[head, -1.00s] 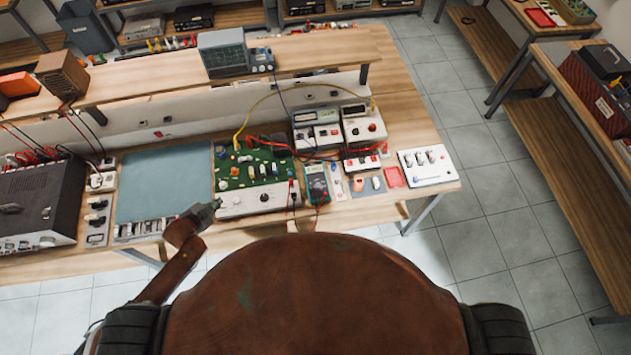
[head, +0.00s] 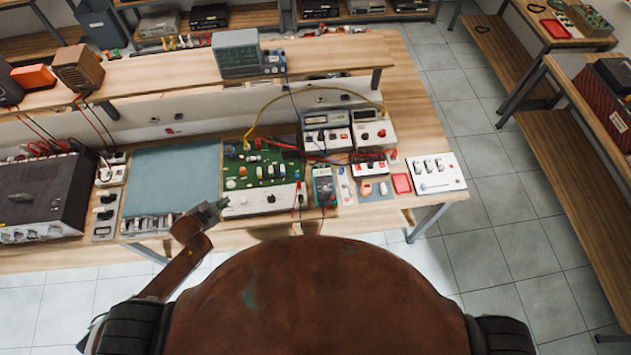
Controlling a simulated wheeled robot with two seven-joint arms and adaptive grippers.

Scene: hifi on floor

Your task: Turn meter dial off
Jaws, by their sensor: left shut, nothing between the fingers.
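The handheld meter (head: 323,186) is small, dark and teal-edged, with a pale screen at its top. It lies on the workbench near the front edge, right of the green circuit board (head: 264,170). Its dial is too small for me to read its setting. My right gripper does not show.
A blue-grey mat (head: 172,182) lies left of the board, and a black instrument (head: 42,195) stands further left. Two white meter boxes (head: 326,134) stand behind the handheld meter. Red and black leads lie around it. A white switch panel (head: 436,173) is at right.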

